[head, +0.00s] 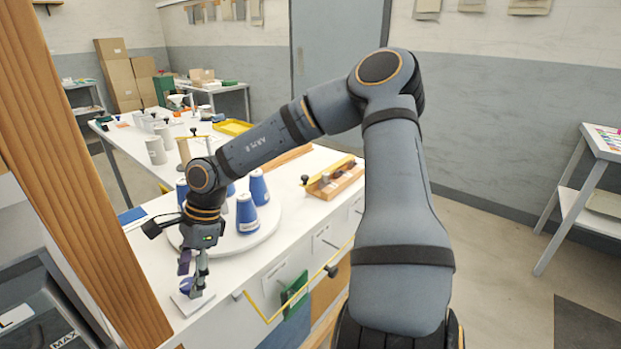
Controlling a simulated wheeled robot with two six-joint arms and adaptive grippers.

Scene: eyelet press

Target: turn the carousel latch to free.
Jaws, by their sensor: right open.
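The carousel is a white round disc (267,223) on the white bench, with several blue cones (247,214) standing on it. My right gripper (193,283) points down in front of the carousel's near left side, by the bench's front edge. Its fingers are open. A small purple-blue piece (186,286) shows at the fingertips, above a pale grey plate (191,303). It may be the carousel latch; its setting, and whether the fingers touch it, I cannot tell. My right forearm and wrist hide part of the disc and some cones. My left gripper is not in view.
A wooden tray with a yellow bar (336,180) lies right of the carousel. A yellow rail (300,292) runs along the bench front, with a green piece (294,296) hanging there. A wooden post (75,180) stands close at left. Open floor lies to the right.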

